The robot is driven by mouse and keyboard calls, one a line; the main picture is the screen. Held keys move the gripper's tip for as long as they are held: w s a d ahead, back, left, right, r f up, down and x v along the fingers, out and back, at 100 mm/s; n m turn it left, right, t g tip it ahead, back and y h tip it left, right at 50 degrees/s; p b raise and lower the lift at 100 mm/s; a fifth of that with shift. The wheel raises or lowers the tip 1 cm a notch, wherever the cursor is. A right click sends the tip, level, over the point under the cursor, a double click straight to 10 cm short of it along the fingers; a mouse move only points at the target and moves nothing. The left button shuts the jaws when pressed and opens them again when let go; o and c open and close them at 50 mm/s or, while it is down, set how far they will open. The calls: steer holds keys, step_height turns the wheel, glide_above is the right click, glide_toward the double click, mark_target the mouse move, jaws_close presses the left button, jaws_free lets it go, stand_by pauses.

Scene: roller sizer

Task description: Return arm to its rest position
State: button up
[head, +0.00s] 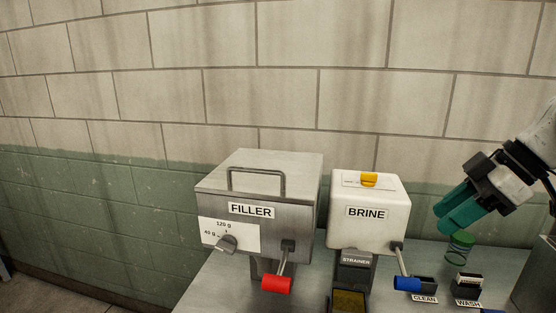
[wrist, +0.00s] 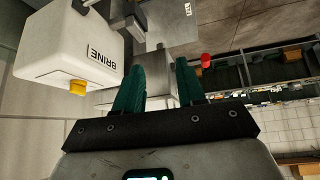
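My gripper (head: 445,220) is at the right of the head view, raised above the bench and tilted, its teal fingers pointing down and left. In the wrist view my gripper (wrist: 159,68) has its two fingers apart with nothing between them, so it is open and empty. My arm comes in from the right edge of the head view. A small green round container (head: 460,246) shows just below the fingers; whether it is clear of them is hard to tell in the head view.
The grey FILLER machine (head: 255,190) with a red-ended lever (head: 276,284) stands on the metal bench (head: 215,285). The white BRINE box (head: 368,225) stands beside it, with a blue-ended lever (head: 407,284). A strainer (head: 354,268) and CLEAN (head: 424,290) and WASH (head: 468,284) holders are in front.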

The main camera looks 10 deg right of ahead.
steer(key=w+a+f+m+t+y, duration=0.1)
steer(key=w+a+f+m, duration=0.15)
steer(key=a+f, duration=0.5)
steer(key=s+a+f+m+b, duration=0.1)
steer(key=s+a+f+m, duration=0.1)
steer(key=f, duration=0.6)
steer(key=s+a+f+m+h, duration=0.1)
steer(key=s+a+f+m, duration=0.1)
steer(key=f, duration=0.6)
steer(key=s+a+f+m+b, duration=0.1)
steer(key=s+a+f+m, duration=0.15)
steer(key=f, duration=0.45)
steer(key=s+d+f+m+g+h, duration=0.1)
steer(key=s+d+f+h, duration=0.1)
steer(key=s+f, duration=0.3)
steer(key=s+d+f+m+g+h, duration=0.1)
steer(key=s+f, duration=0.4)
steer(key=s, duration=0.6)
steer(key=s+d+f+m+g+h, duration=0.1)
steer(key=s+d+f+g+h, duration=0.1)
steer(key=s+f, duration=0.3)
steer(key=s+h, duration=0.1)
steer(key=s, duration=0.2)
steer(key=shift+s+d+f+b, duration=0.25)
steer(key=shift+s+d+b, duration=0.05)
steer(key=shift+s+d, duration=0.1)
